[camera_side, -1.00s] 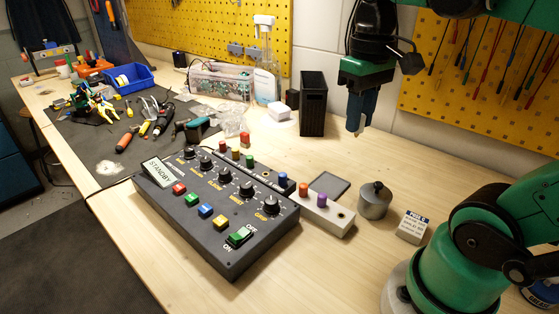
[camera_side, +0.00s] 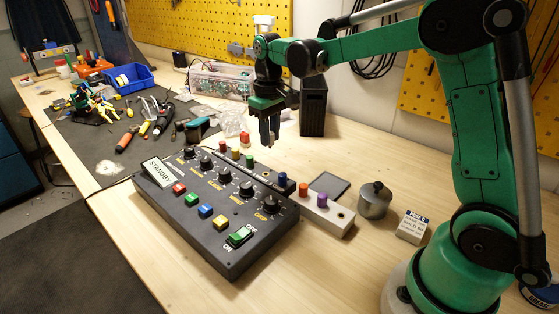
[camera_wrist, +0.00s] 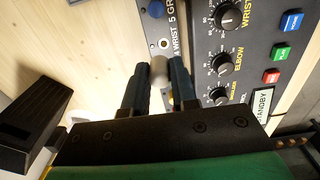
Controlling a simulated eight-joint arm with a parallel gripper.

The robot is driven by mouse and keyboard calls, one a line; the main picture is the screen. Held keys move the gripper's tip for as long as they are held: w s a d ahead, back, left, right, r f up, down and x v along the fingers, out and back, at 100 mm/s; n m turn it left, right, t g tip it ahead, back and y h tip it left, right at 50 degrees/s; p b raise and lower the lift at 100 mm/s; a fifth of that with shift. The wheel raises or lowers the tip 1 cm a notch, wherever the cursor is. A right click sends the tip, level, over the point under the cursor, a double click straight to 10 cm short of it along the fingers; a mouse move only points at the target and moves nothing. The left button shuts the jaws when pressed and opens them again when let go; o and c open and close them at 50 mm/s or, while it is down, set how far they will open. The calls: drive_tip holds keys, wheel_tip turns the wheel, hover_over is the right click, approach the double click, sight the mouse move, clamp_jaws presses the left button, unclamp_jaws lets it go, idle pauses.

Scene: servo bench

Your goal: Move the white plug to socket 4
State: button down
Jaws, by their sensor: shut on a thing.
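My gripper (camera_side: 269,141) is shut on the white plug (camera_wrist: 158,72), whose pale rounded top shows between the fingertips in the wrist view. In the side view the fingers point down above the black socket strip (camera_side: 266,175), and I cannot make out the plug there. An empty hole (camera_wrist: 164,43) beside the label ending in "WRIST", apparently socket 4, lies just beyond the plug in the wrist view. A blue plug (camera_side: 282,179) stands in the neighbouring socket marked 5. Red, yellow and green plugs stand on the strip's other side.
The control box (camera_side: 215,220) with knobs and buttons lies along the strip. A grey block (camera_side: 335,222) holds orange and purple plugs and has an open hole. A metal pot (camera_side: 374,202) and a black box (camera_side: 313,105) stand nearby. The wood between them is mostly clear.

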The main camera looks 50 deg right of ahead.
drive_tip(key=shift+w+a+f, duration=0.1)
drive_tip(key=shift+w+f, duration=0.1)
drive_tip(key=shift+f, duration=0.85)
drive_tip(key=shift+w+f, duration=0.25)
drive_tip(key=shift+f, duration=0.8)
drive_tip(key=shift+w+a+f, duration=0.1)
drive_tip(key=shift+w+f, duration=0.1)
drive_tip(key=shift+f, duration=0.85)
drive_tip(key=shift+f, duration=1)
idle(1.0)
drive_tip(key=c, duration=0.6)
unclamp_jaws()
drive_tip(key=shift+r, duration=0.1)
wheel_tip(320, 180, up, 7)
idle(0.5)
